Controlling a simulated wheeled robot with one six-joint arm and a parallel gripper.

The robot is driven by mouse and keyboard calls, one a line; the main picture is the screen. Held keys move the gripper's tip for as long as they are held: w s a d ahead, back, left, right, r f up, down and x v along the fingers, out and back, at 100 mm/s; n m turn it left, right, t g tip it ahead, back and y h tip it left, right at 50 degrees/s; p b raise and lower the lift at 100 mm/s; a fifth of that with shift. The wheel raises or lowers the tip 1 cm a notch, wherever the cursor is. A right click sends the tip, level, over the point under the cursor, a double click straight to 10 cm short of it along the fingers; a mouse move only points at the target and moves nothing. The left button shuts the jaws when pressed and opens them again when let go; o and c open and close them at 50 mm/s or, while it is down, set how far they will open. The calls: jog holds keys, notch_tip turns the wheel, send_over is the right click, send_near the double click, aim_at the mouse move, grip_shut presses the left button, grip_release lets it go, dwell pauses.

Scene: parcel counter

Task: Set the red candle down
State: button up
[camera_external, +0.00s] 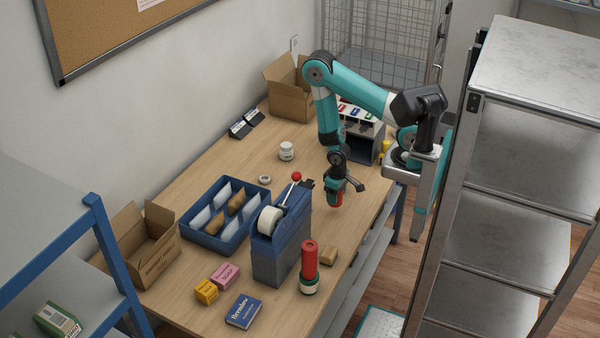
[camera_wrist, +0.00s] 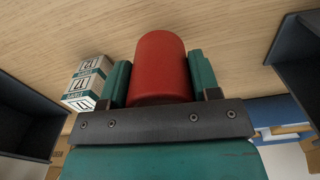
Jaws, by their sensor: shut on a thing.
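The red candle (camera_wrist: 160,65) is a smooth red cylinder between the two teal fingers of my gripper (camera_wrist: 161,80) in the wrist view. The fingers are shut on it, one on each side. In the external view my gripper (camera_external: 335,190) points down over the right part of the wooden table, and a little of the candle shows red at its tip. I cannot tell whether the candle's end touches the table. A separate red cylinder (camera_external: 309,261) on a green and white base stands upright near the table's front right edge.
A blue tape dispenser (camera_external: 283,240) with a red knob stands left of my gripper. A white jar (camera_external: 287,151) stands farther back. A grey cubby (camera_external: 357,145) is behind my gripper.

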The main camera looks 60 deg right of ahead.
jog(key=shift+f+p, duration=0.5)
jog(key=shift+f, duration=1.75)
jog(key=shift+f, duration=0.1)
jog(key=o, duration=1)
